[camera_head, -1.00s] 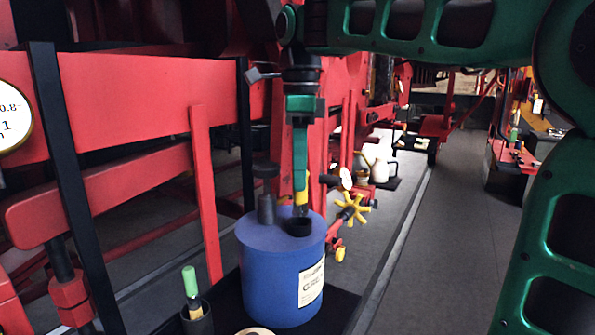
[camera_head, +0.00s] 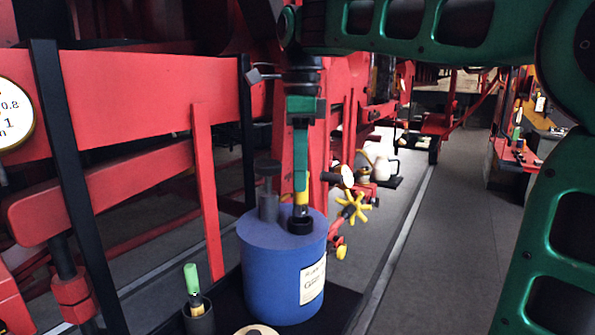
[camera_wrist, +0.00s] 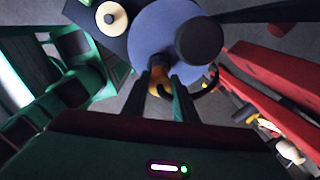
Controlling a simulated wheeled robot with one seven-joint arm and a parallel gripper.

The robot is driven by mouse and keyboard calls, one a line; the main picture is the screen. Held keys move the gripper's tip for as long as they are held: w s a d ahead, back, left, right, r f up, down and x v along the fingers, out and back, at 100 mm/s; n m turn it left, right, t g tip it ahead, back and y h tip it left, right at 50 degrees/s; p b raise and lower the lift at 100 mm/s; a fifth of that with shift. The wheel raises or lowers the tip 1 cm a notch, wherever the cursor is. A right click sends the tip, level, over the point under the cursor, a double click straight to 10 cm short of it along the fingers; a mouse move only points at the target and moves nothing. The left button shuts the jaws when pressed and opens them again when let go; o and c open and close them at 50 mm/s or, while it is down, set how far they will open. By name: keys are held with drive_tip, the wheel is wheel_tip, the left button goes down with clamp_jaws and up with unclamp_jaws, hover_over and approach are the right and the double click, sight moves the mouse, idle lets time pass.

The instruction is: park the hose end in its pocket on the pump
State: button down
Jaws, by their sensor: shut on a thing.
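The pump is a blue drum (camera_head: 282,268) with a paper label. It also shows in the wrist view (camera_wrist: 150,28). A grey post with a dark knob (camera_head: 267,172) rises from its lid. The pocket, a small black cup (camera_head: 300,226), sits on the lid right of the post. My gripper (camera_head: 301,185) points straight down above the cup, shut on the yellow hose end (camera_head: 301,198). The hose end's dark tip is at the cup's mouth; I cannot tell whether it is inside. In the wrist view the yellow piece (camera_wrist: 158,84) sits between my fingers.
The drum stands on a black tray (camera_head: 340,308) with a green-handled brush in a dark cup (camera_head: 197,312) and a cream round lid (camera_head: 256,331). A yellow handwheel (camera_head: 353,207) is close to the right. Red frame beams (camera_head: 130,95) stand left and behind. The walkway at right is clear.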

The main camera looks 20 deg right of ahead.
drive_tip(key=shift+f, duration=1.4)
drive_tip(key=c, duration=1.3)
unclamp_jaws()
drive_tip(key=shift+f, duration=0.1)
drive_tip(key=shift+c, duration=0.2)
drive_tip(key=shift+w+r, duration=0.15)
drive_tip(key=shift+r, duration=5.25)
drive_tip(key=s+d+f+n, duration=0.4)
drive_tip(key=d+f, duration=0.2)
drive_tip(key=f, duration=0.2)
drive_tip(key=s+d+f+n, duration=0.4)
drive_tip(key=d+f, duration=0.2)
drive_tip(key=f, duration=0.1)
drive_tip(key=s+d+f+n, duration=0.2)
drive_tip(key=s+f+n, duration=0.2)
drive_tip(key=s+f, duration=0.4)
drive_tip(key=s+d+f+n, duration=0.3)
drive_tip(key=s+f, duration=0.4)
drive_tip(key=f, duration=0.3)
drive_tip(key=shift+s+d+n, duration=0.3)
drive_tip(key=shift+s+n, duration=0.05)
drive_tip(key=shift+n, duration=0.25)
